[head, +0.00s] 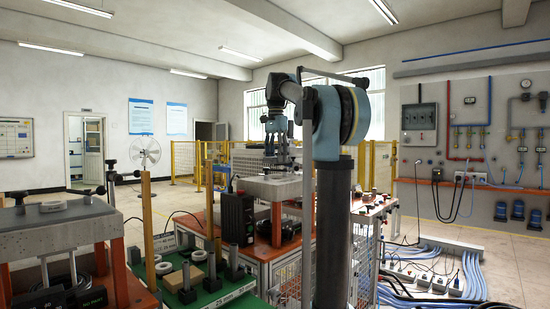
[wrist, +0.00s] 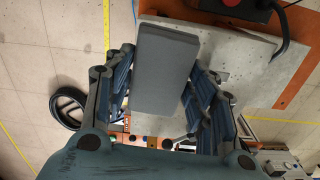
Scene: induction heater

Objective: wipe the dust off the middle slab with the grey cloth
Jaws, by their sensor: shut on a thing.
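The middle slab (head: 262,189) is a pale grey stone plate on a stand in the head view. It fills much of the right half of the wrist view (wrist: 240,75), with a few small dark specks on it. My gripper (head: 278,152) is over the slab. In the wrist view my gripper (wrist: 160,72) is shut on the grey cloth (wrist: 166,66), which looks like a thick, flat rectangular pad. The cloth overlaps the slab's left part; I cannot tell whether it touches the surface. In the head view the cloth is too small to make out surely.
A black control box (head: 237,218) stands in front of the slab. Yellow fencing (head: 185,160) is behind. Cables (head: 450,270) lie on the right floor.

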